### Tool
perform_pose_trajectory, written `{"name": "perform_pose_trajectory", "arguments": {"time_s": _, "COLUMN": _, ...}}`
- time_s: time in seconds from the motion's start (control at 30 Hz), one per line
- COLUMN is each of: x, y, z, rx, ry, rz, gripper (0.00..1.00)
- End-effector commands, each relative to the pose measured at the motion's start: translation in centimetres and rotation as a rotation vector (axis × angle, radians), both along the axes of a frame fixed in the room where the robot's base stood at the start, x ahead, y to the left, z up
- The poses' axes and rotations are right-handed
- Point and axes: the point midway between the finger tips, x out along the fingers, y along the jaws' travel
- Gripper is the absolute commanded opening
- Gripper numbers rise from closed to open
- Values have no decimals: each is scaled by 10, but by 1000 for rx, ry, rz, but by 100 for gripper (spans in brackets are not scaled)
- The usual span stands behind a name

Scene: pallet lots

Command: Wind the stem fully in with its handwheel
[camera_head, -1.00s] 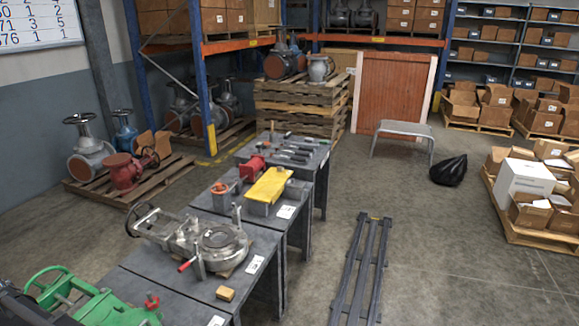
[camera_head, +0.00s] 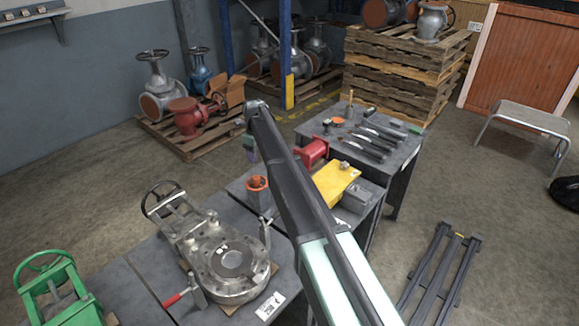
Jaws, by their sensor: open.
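A grey metal valve (camera_head: 232,262) lies on the workbench at the lower middle, with a round flanged body and a yoke. Its dark handwheel (camera_head: 162,197) stands at the yoke's far left end. How far its stem sticks out is too small to tell. A green valve piece (camera_head: 62,297) with a green handwheel (camera_head: 45,268) is at the lower left, cut by the frame edge. My arm rises from the bottom right of the grey valve and bends at its top, well apart from both handwheels. I cannot make out my gripper's fingers.
A red-handled clamp (camera_head: 195,290) stands against the grey valve. Beyond it are an orange-rimmed cup (camera_head: 257,186), a yellow block (camera_head: 336,183) and a tool bench (camera_head: 405,152). A pallet (camera_head: 180,143) holds more handwheel valves.

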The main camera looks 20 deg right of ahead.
Motion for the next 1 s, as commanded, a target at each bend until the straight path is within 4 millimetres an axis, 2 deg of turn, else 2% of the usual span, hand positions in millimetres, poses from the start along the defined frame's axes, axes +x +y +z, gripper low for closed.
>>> {"name": "perform_pose_trajectory", "arguments": {"time_s": 0.13, "x": -1, "y": 1, "z": 0, "rx": 0, "ry": 1, "rz": -137, "gripper": 58}}
{"name": "perform_pose_trajectory", "arguments": {"time_s": 0.37, "x": -1, "y": 1, "z": -7, "rx": 0, "ry": 1, "rz": -158, "gripper": 58}}
{"name": "perform_pose_trajectory", "arguments": {"time_s": 0.47, "x": -1, "y": 1, "z": -22, "rx": 0, "ry": 1, "rz": -157, "gripper": 58}}
{"name": "perform_pose_trajectory", "arguments": {"time_s": 0.8, "x": -1, "y": 1, "z": -99, "rx": 0, "ry": 1, "rz": -156, "gripper": 58}}
{"name": "perform_pose_trajectory", "arguments": {"time_s": 0.9, "x": -1, "y": 1, "z": -109, "rx": 0, "ry": 1, "rz": -156, "gripper": 58}}
{"name": "perform_pose_trajectory", "arguments": {"time_s": 1.0, "x": -1, "y": 1, "z": -111, "rx": 0, "ry": 1, "rz": -155, "gripper": 58}}
